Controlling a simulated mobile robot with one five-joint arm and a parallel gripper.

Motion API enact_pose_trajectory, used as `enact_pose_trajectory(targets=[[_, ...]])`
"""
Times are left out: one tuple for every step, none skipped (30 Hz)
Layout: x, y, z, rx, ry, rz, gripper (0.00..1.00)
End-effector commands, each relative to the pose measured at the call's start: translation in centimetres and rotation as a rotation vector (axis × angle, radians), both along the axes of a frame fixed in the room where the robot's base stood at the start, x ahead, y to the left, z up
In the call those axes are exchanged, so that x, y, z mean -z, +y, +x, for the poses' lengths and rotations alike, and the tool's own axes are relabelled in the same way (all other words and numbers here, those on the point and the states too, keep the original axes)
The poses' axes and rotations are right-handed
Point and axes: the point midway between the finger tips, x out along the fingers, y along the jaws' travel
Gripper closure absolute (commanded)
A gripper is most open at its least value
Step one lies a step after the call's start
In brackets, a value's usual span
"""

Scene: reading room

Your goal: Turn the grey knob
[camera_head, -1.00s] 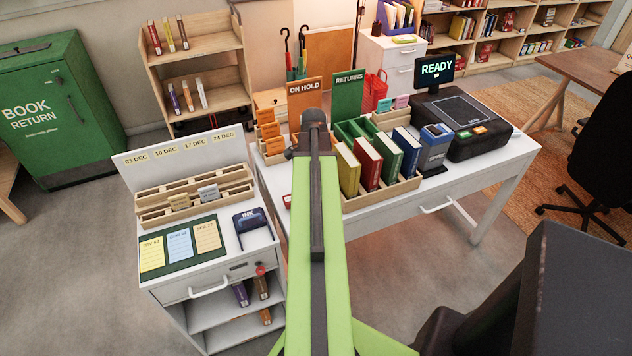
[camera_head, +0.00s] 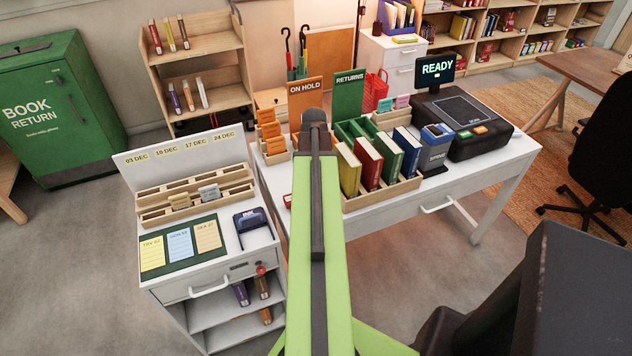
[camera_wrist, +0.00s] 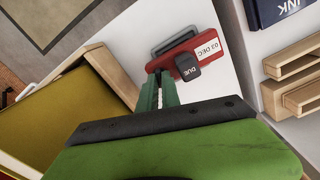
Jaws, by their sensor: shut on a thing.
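A red date stamp (camera_wrist: 190,52) with a white "03 DEC" window, a dark "DUE" block (camera_wrist: 187,66) and a grey frame (camera_wrist: 175,41) is on the white table top in the wrist view. My gripper (camera_wrist: 160,80) is shut at the stamp's left end, and its green fingers meet there. The grey knob itself is hidden between the fingertips. In the head view only a small red part of the stamp (camera_head: 287,201) shows, left of my arm. My gripper is hidden behind the arm there.
A wooden tray of upright books (camera_head: 408,184) stands close to the right of my arm. A white cart with an ink pad (camera_head: 250,220) and card slots (camera_head: 160,213) stands to the left. A black scanner (camera_head: 460,122) sits further right.

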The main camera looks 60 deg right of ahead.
Motion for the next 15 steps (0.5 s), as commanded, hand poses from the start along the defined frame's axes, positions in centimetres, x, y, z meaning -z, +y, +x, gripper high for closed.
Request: enact_pose_trajectory(targets=[[0.01,-0.01,-0.04,-0.041,0.001,0.0,1.0],[0.01,-0.01,-0.04,-0.067,0.001,0.0,1.0],[0.01,-0.01,-0.05,-0.102,0.001,0.0,1.0],[0.01,-0.01,-0.05,-0.127,0.001,0.0,1.0],[0.01,-0.01,-0.05,-0.152,0.001,0.0,1.0],[0.01,-0.02,-0.06,-0.183,0.001,0.0,1.0],[0.01,-0.02,-0.06,-0.207,0.001,0.0,1.0],[0.0,-0.02,-0.06,-0.228,0.001,0.0,1.0],[0.0,-0.02,-0.06,-0.255,0.001,0.0,1.0],[0.0,-0.03,-0.06,-0.275,0.001,0.0,1.0],[0.0,-0.03,-0.06,-0.293,0.001,0.0,1.0],[0.0,-0.03,-0.06,-0.316,0.001,0.0,1.0],[0.0,-0.03,-0.06,-0.332,0.001,0.0,1.0],[0.0,-0.03,-0.06,-0.346,0.001,0.0,1.0],[0.01,-0.03,-0.06,-0.365,0.001,0.0,1.0]])
